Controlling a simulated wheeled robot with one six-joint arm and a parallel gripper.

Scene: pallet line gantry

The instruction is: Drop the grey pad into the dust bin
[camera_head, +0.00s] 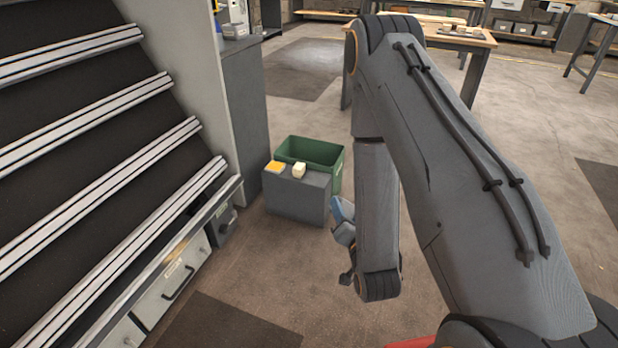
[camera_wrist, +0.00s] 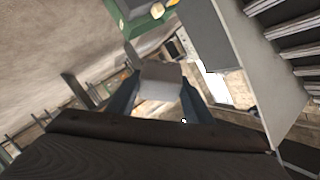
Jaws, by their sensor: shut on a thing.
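A grey pad (camera_wrist: 160,82) is held between the two fingers of my gripper (camera_wrist: 158,98) in the wrist view. My gripper is shut on it. In the head view my forearm hides most of the gripper, and the pad cannot be made out there. A green open-topped bin (camera_head: 318,152), which looks like the dust bin, stands on the floor behind a grey block. Part of the green bin also shows at the top of the wrist view (camera_wrist: 142,22), apart from the pad. The bin's inside is only partly visible.
The grey block (camera_head: 297,198) in front of the bin carries a yellow pad (camera_head: 275,167) and a cream block (camera_head: 299,170). A slanted rack with rails (camera_head: 90,140) fills the left. A wooden table (camera_head: 440,38) stands behind. The floor right of the bin is partly hidden by my arm.

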